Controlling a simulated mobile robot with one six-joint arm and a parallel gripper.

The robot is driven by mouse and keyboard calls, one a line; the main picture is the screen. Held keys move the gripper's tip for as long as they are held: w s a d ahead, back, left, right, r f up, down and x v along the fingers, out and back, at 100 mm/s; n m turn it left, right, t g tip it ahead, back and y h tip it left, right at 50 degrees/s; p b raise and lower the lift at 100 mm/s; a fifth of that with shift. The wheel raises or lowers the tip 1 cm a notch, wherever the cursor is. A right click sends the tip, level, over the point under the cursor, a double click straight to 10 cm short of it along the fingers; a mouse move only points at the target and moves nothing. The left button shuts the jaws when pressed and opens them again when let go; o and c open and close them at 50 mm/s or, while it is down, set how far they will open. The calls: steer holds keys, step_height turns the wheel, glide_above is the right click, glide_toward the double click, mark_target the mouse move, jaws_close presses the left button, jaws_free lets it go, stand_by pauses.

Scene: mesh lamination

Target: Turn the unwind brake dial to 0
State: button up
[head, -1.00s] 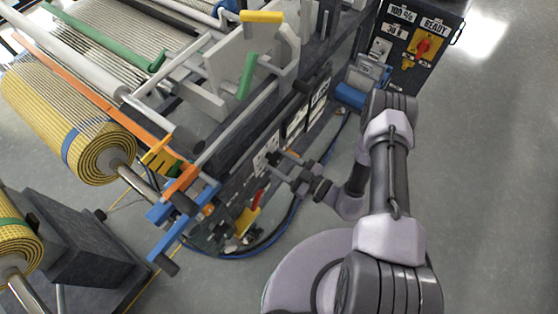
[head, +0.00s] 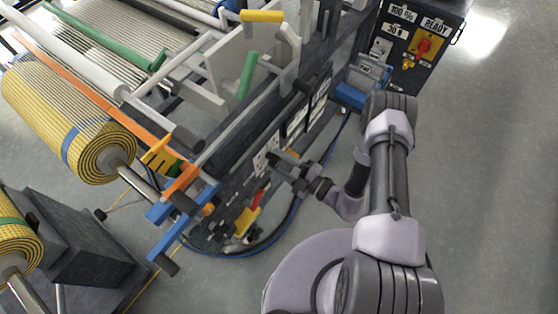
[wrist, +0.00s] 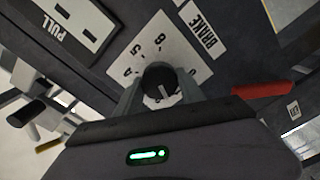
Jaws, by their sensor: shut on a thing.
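The brake dial is a round black knob (wrist: 160,82) with a pale pointer line. It sits on a white scale plate (wrist: 158,48) marked with numbers, beside a BRAKE label (wrist: 203,32). My gripper (wrist: 159,93) is shut on the knob in the wrist view, one finger on each side of it. The fingers and knob cover part of the scale, and I cannot tell which number the pointer line marks. In the head view my gripper (head: 273,164) is at the machine's side panel, and the knob itself is hidden there.
A red handle (wrist: 262,90) is close to the right of the dial, and a PULL plate (wrist: 78,22) is at upper left. A yellow mesh roll (head: 75,115) and a blue bar (head: 182,228) are on the left. Open floor (head: 490,170) is on the right.

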steer(key=n, duration=0.6)
steer(key=n+p, duration=0.1)
steer(key=n, duration=0.5)
steer(key=shift+f, duration=0.1)
steer(key=shift+n, duration=0.4)
steer(key=o, duration=1.4)
steer(key=shift+c, duration=0.2)
steer(key=shift+d, duration=0.1)
steer(key=p+v, duration=0.3)
steer(key=v, duration=1.4)
steer(key=shift+s, duration=0.2)
